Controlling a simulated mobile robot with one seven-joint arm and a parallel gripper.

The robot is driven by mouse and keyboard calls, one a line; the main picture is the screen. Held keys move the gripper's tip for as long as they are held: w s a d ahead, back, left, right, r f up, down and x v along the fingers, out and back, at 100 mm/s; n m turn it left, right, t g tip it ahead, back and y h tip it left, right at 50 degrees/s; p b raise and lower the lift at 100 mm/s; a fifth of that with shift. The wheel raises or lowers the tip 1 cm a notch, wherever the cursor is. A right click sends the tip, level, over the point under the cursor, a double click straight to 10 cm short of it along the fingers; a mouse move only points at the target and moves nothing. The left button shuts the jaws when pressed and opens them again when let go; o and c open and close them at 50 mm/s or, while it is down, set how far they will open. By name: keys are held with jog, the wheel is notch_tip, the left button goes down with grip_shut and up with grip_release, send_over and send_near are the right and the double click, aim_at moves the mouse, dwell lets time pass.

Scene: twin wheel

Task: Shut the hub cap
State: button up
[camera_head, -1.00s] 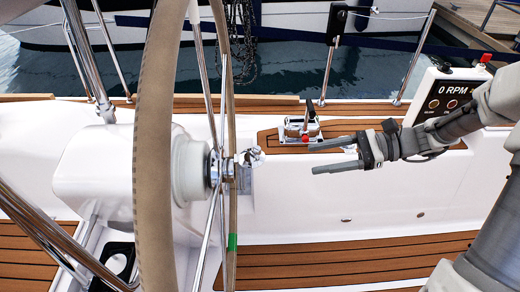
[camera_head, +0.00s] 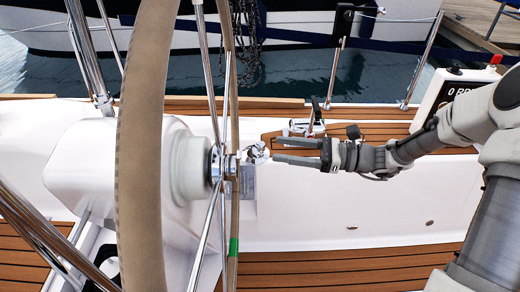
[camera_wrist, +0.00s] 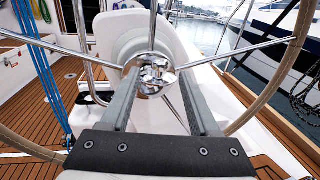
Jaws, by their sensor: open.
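The steering wheel (camera_head: 140,150) stands edge-on at the left in the head view. At its centre is a chrome hub (camera_head: 226,164). The shiny hub cap (camera_head: 258,153) sticks out to the right of the hub; whether it is open cannot be told clearly. In the wrist view a round chrome cap (camera_wrist: 153,76) is at the wheel's centre, where the spokes meet. My gripper (camera_head: 277,150) is open and points left at the cap, its fingertips just short of it or beside it. In the wrist view its fingers (camera_wrist: 158,76) lie either side of the cap, and contact cannot be told.
Thin metal spokes (camera_head: 207,70) run out from the hub to the rim. Behind my gripper is a chrome lever unit (camera_head: 303,127) on a teak strip. An RPM panel (camera_head: 452,92) stands at the right, partly behind my arm. Blue ropes (camera_wrist: 53,75) hang at the left.

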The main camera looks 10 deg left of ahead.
aim_at(260, 144)
jog(key=a+b, duration=0.1)
jog(key=a, duration=0.5)
jog(key=shift+s+a, duration=0.15)
jog(key=shift+a, duration=0.05)
jog(key=shift+c, duration=0.2)
grip_shut()
dwell(1.0)
